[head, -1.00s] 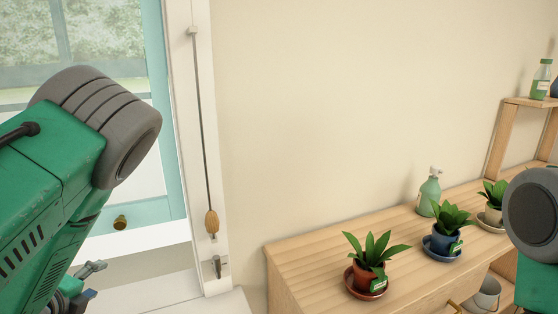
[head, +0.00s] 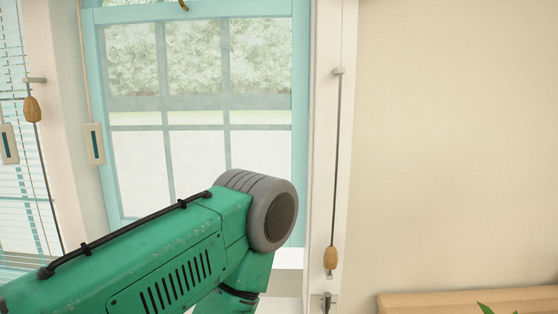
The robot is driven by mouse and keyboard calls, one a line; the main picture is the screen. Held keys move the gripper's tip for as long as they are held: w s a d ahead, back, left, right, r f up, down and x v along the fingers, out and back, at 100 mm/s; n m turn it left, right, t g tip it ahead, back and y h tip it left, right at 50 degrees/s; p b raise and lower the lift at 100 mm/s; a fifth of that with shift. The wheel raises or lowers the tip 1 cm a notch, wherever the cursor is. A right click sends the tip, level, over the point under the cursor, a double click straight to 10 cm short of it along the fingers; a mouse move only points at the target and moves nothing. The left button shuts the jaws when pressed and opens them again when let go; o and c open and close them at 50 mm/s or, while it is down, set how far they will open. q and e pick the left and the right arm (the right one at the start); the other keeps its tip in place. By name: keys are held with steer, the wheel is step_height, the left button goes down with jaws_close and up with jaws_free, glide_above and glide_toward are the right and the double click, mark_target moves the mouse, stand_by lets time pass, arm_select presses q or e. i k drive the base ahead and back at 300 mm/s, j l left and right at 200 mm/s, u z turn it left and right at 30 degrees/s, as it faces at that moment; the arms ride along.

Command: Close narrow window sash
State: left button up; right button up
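A narrow teal window sash (head: 225,90) with a grid of panes fills the middle left of the head view. Trees and a pale wall show through its glass. A small brass fitting (head: 183,5) is cut off by the top edge of the picture, above the panes. My green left arm crosses in front of the lower panes and hides the sash's bottom edge, so I cannot tell how far the sash stands open. My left gripper is out of sight, and my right arm and gripper are out of the picture.
A cord with a wooden toggle (head: 331,258) hangs along the white frame right of the window. Another wooden toggle (head: 33,109) and blinds (head: 18,200) are at the far left. A wooden shelf top (head: 440,301) is at bottom right. The cream wall above it is bare.

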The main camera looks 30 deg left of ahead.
mark_target(92, 19)
steer(key=u, duration=0.4)
steer(key=j+u, duration=0.1)
steer(key=u, duration=0.65)
steer(key=i+j+u, duration=0.1)
steer(key=u, duration=0.3)
